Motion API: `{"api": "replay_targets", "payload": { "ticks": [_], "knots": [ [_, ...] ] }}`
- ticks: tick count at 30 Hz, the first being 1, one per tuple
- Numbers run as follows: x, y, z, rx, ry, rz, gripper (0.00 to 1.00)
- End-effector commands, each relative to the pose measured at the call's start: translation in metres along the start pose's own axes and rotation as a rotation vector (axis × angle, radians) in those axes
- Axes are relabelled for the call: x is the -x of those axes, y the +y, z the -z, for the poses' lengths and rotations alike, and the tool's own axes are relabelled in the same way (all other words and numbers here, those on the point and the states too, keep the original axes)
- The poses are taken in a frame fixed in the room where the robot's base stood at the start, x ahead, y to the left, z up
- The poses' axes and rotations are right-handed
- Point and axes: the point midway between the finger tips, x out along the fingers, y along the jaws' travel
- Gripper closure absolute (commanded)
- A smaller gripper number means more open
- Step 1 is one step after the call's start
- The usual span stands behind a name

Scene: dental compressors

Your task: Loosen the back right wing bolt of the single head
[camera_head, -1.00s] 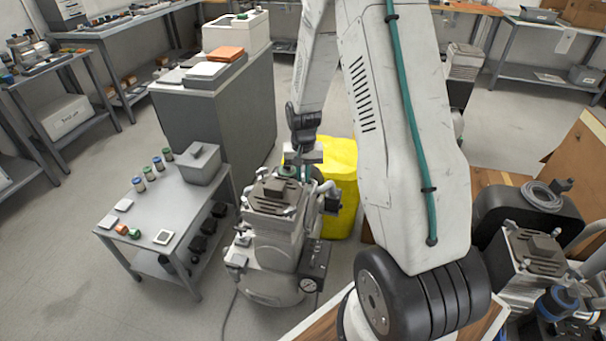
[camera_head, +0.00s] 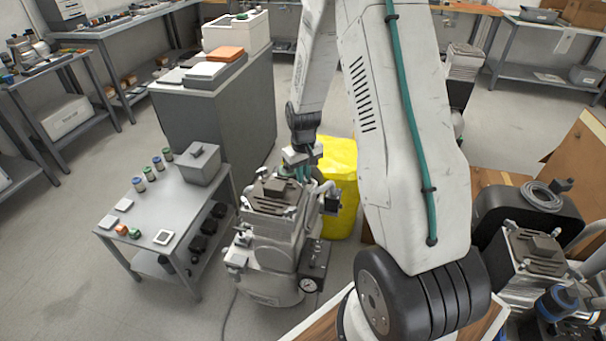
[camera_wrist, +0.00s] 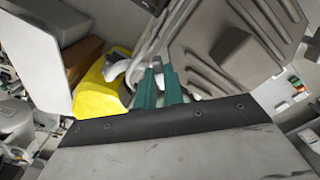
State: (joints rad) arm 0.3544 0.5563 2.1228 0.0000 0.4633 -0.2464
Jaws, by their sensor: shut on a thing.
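The single head (camera_head: 272,196) is the grey ribbed top of the compressor (camera_head: 270,255) on the floor, left of my arm in the head view. In the wrist view its ribbed top plate (camera_wrist: 225,50) fills the upper right. My gripper (camera_head: 301,172) is at the back right corner of the head, pointing down. In the wrist view its two teal fingers (camera_wrist: 160,84) are close together beside the plate's edge. They are shut on the back right wing bolt, which is mostly hidden between and behind them.
A small grey table (camera_head: 150,207) with jars and a grey box stands left of the compressor. A yellow bin (camera_head: 340,185) stands close behind it. A second compressor (camera_head: 535,255) is at the right. Open floor lies at the lower left.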

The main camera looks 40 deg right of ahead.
Motion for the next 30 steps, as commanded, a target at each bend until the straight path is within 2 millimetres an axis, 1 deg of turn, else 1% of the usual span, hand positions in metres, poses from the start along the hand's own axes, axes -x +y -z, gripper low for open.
{"api": "replay_targets", "payload": {
  "ticks": [8,9,11,12,19,22,25,30],
  "knots": [
    [0.001,0.0,0.002,0.001,0.005,-0.001,1.0],
    [0.001,0.0,0.002,0.001,0.005,-0.001,0.87],
    [0.001,0.0,0.002,0.001,0.005,-0.001,0.71],
    [0.001,0.0,0.002,0.001,0.004,-0.001,0.68],
    [0.001,0.0,0.001,0.0,0.002,0.0,0.68],
    [0.006,0.0,0.001,0.0,0.004,-0.001,0.68],
    [0.019,0.0,0.002,0.0,0.005,-0.001,0.68],
    [0.05,0.0,0.002,0.001,0.006,-0.001,0.68]
  ]
}}
